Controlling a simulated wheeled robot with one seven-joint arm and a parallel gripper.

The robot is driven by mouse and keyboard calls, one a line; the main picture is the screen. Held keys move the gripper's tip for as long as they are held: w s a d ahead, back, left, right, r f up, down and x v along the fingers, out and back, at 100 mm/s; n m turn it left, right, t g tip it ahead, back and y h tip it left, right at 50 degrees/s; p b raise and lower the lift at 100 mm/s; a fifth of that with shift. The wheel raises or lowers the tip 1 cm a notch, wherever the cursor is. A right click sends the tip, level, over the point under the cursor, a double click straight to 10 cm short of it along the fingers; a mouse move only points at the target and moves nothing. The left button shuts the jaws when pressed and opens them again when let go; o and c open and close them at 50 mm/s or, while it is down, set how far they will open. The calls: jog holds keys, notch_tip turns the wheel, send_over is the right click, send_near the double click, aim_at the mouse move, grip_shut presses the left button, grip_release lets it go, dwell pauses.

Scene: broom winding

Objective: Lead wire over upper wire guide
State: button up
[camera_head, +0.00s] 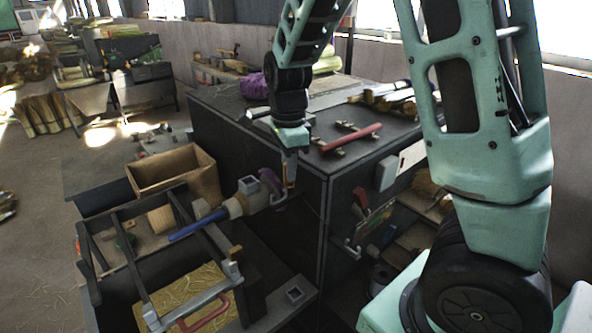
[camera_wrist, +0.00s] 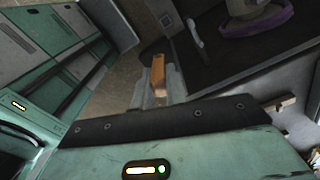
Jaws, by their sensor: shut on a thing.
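My gripper (camera_head: 290,176) points down at the front left corner of the dark cabinet, just right of the winding machine's spindle. It is shut on a small orange-brown piece, which shows between the fingers in the wrist view (camera_wrist: 158,72). I cannot tell whether this piece is the wire's end. The spindle (camera_head: 240,204) has a blue rod (camera_head: 198,225) on its left and a purple ring (camera_head: 274,183) at its right end. A purple band also shows at the top right of the wrist view (camera_wrist: 262,24). I cannot make out a wire strand or the upper wire guide.
The dark cabinet (camera_head: 262,135) stands behind and right of my gripper. A red-handled tool (camera_head: 350,138) and a purple bundle (camera_head: 252,86) lie on its top. A wooden box (camera_head: 178,172) and a metal frame (camera_head: 92,245) are at the left. Tools hang on the cabinet's right side.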

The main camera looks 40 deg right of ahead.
jog(key=w+a+p, duration=0.2)
jog(key=w+p, duration=0.2)
jog(key=w, duration=0.7)
notch_tip(320, 180, down, 7)
jog(key=b, duration=0.3)
jog(key=shift+w, duration=0.25)
